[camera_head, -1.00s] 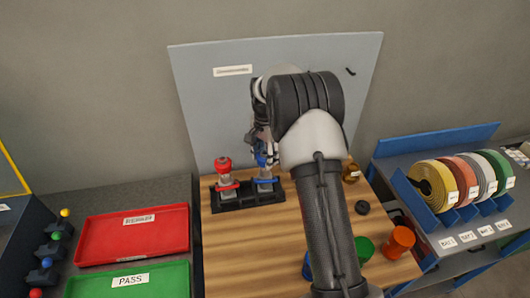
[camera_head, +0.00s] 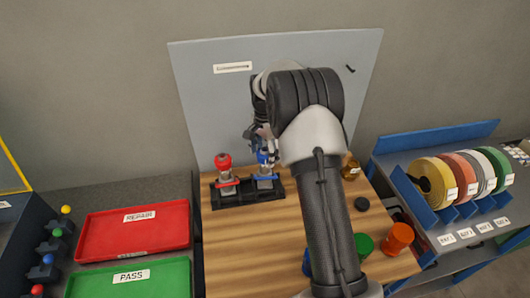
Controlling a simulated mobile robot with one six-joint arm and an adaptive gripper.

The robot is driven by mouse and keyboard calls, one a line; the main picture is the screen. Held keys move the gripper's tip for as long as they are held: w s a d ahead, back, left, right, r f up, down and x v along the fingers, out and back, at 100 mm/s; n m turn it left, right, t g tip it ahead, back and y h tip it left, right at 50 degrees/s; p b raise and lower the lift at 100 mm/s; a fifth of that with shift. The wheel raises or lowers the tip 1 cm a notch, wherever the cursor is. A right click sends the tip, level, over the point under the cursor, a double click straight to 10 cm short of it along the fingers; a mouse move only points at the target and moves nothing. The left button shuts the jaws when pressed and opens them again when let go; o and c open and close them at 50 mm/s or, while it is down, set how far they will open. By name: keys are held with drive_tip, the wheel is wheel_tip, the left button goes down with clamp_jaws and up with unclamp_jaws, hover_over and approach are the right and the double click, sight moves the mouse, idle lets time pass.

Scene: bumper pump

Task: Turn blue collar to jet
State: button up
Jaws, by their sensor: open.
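The blue-topped pump (camera_head: 264,180) stands upright in the right place of a black holder (camera_head: 236,198) on the wooden bench. Its blue collar (camera_head: 263,156) is near the top, and a blue band shows lower down. My gripper (camera_head: 257,139) is at the top of this pump, close to the collar, with its jaws open. My arm hides part of the gripper, and I cannot tell whether a finger touches the collar. The red-topped pump (camera_head: 225,175) stands upright just left of it in the same holder.
A red REPAIR tray (camera_head: 100,243) and a green PASS tray (camera_head: 165,280) lie to the left. A brown bottle (camera_head: 351,169), a black cap (camera_head: 361,204), a green item (camera_head: 364,245) and an orange container (camera_head: 399,238) are on the right. A grey panel (camera_head: 205,110) stands behind.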

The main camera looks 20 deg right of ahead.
wheel_tip(320, 180, up, 12)
idle(0.5)
idle(0.3)
drive_tip(key=s+a+r+n+t+b, duration=0.1)
drive_tip(key=s+a+r+n+b, duration=0.1)
drive_tip(key=s+a+r+n, duration=0.45)
drive_tip(key=s+a+r+n+t+b, duration=0.1)
drive_tip(key=s+a+r+b, duration=0.15)
drive_tip(key=s, duration=0.75)
drive_tip(key=s+a+f+n+t+b, duration=0.1)
drive_tip(key=s+a+f+n, duration=0.1)
drive_tip(key=s, duration=0.8)
drive_tip(key=s+a+f+n+t+b, duration=0.1)
drive_tip(key=s+f+n, duration=0.4)
drive_tip(key=s, duration=0.5)
drive_tip(key=shift+a+f+t+b, duration=0.15)
drive_tip(key=shift+a+t+b, duration=0.15)
drive_tip(key=shift+a+b, duration=0.2)
drive_tip(key=shift+s, duration=0.1)
